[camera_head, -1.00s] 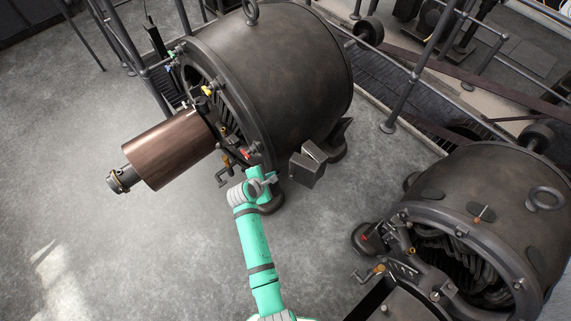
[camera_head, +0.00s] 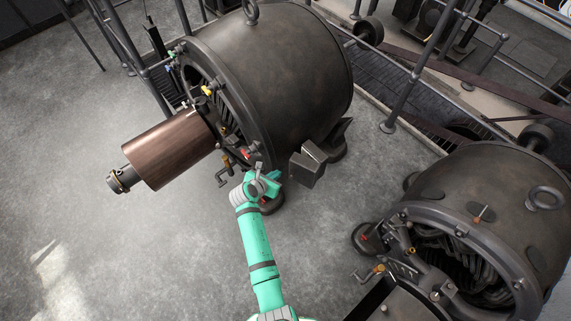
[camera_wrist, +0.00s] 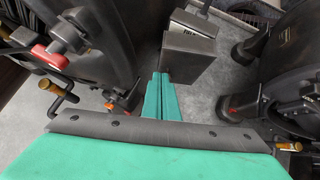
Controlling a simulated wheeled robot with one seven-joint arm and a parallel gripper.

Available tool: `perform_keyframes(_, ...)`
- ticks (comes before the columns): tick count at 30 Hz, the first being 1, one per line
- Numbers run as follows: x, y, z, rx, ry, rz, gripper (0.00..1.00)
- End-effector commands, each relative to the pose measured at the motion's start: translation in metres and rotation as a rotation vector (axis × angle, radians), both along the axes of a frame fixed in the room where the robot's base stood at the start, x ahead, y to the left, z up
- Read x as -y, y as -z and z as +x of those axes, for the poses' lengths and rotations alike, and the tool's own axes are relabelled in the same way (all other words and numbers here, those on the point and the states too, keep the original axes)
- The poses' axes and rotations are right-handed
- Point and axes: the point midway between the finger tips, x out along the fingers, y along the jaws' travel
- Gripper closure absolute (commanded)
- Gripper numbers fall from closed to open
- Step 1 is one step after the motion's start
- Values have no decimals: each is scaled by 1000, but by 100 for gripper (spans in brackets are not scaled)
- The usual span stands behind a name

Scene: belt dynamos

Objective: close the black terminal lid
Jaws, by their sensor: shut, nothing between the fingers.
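The terminal box (camera_head: 315,150) sits low on the near right side of the large dynamo. Its dark lid (camera_head: 306,169) faces my arm. In the wrist view the lid (camera_wrist: 187,57) stands out in front of the paler box body (camera_wrist: 193,22) and looks open; its exact angle is unclear. My gripper (camera_head: 279,176) is shut and empty, just left of the lid. In the wrist view its green fingertips (camera_wrist: 160,76) point at the lid's lower left edge. I cannot tell whether they touch it.
The large dynamo (camera_head: 285,70) stands behind my gripper, with a red-handled part (camera_wrist: 50,56) at the left of the wrist view. A second dynamo (camera_head: 490,190) stands at the right. Grey floor (camera_head: 340,225) is clear between them.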

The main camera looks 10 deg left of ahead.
Motion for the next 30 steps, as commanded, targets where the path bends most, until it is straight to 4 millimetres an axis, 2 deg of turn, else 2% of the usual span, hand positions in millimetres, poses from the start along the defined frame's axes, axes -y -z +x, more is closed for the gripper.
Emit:
perform_keyframes(9, 18, 38, 39, -1, 1, -1, 100)
perform_keyframes(13, 25, 37, 57, 3, 1, 0, 100)
perform_keyframes(18, 31, 37, 70, 1, 1, 1, 100)
perform_keyframes(30, 33, 38, 74, 1, 1, 1, 100)
